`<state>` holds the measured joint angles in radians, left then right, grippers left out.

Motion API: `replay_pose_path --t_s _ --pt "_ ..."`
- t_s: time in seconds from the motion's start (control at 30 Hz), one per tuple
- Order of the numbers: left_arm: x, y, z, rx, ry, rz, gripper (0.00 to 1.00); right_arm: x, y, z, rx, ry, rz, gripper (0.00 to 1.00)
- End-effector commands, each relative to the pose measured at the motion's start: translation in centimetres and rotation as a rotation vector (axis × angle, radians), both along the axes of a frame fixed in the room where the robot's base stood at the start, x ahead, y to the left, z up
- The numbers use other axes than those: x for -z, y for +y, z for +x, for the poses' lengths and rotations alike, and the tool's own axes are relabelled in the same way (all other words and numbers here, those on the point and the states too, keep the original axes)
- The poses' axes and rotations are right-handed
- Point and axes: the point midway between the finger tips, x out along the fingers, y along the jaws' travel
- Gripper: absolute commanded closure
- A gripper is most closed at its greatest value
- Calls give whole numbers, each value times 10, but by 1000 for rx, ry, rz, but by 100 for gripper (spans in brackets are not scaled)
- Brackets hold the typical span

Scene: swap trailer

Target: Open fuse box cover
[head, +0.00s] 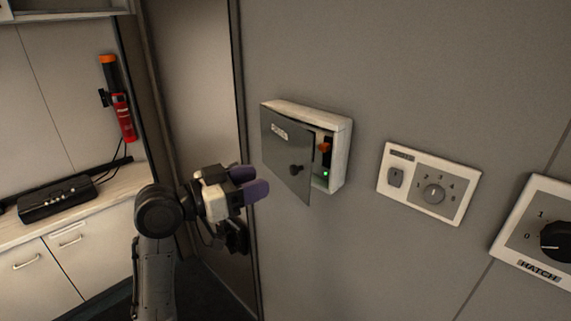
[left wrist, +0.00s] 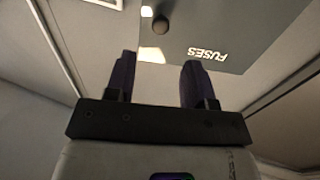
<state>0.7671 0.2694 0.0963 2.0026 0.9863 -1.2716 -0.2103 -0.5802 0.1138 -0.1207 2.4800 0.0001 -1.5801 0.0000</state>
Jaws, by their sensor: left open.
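The white fuse box (head: 337,122) is fixed to the grey wall. Its dark grey cover (head: 285,152) is hinged on the left and stands partly ajar, with a gap along its right side. A round dark knob (head: 296,169) is on the cover. An orange switch and a green light show inside the gap. My left gripper (head: 256,183) is open and empty, just left of and below the cover's lower part, seemingly apart from it. In the left wrist view, the cover (left wrist: 215,40) with "FUSES" lettering and the knob (left wrist: 160,25) lie beyond the open fingers (left wrist: 158,85).
A panel with a numbered dial (head: 429,183) is right of the fuse box, and a hatch switch panel (head: 540,233) is farther right. A door frame (head: 241,130) is behind my left arm. A counter (head: 110,190) with a black device (head: 58,197) stands at left.

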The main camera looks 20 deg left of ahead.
Motion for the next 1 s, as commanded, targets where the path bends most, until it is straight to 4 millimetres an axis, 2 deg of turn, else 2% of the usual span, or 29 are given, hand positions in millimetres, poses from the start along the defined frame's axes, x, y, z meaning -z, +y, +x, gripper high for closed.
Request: replay_pose_path --t_s 0.03,0.2,0.4,0.6,0.97,1.0 --pt "-4 -7 8 1 3 -4 51 -8 0 0 0 0 0 57" --pt "-3 -25 31 2 4 -3 51 -19 -1 0 -1 1 -3 57" --pt "-2 -39 50 0 3 -2 51 -27 -3 0 -6 -1 -10 57" --pt "0 -47 59 -1 1 1 51 -31 -4 0 -7 0 -12 57" --pt "0 -48 60 -1 1 1 51 -31 -2 0 -4 0 -7 57" --pt "0 -48 60 -1 1 1 55 -31 -2 0 -2 0 -6 57"
